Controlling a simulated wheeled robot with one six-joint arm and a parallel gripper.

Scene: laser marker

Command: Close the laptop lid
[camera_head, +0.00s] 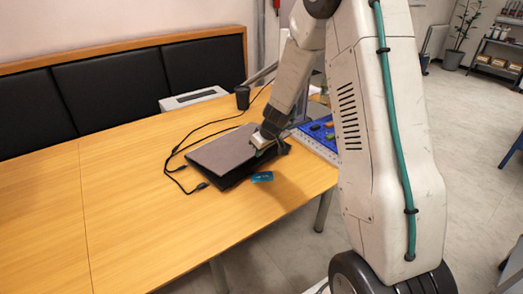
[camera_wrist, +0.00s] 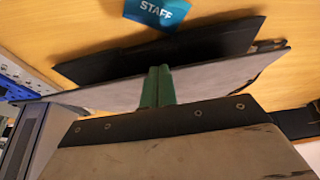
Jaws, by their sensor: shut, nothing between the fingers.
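The laptop (camera_head: 220,153) lies on the wooden table with its grey lid tilted low over the black base, and a narrow gap shows at the front right. In the wrist view the lid (camera_wrist: 105,95) is seen nearly edge-on, with the dark base (camera_wrist: 200,48) beyond it. My gripper (camera_head: 261,146) is at the lid's right edge. Its green fingers (camera_wrist: 157,88) are together, with nothing between them, and overlap the lid in view. I cannot tell for certain whether they touch it. The hinge side is not clear.
A blue STAFF card (camera_head: 262,177) lies just in front of the laptop. Black cables (camera_head: 180,150) run along its left and back. A blue perforated board (camera_head: 318,145) with coloured pieces is to the right. The table's left is clear.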

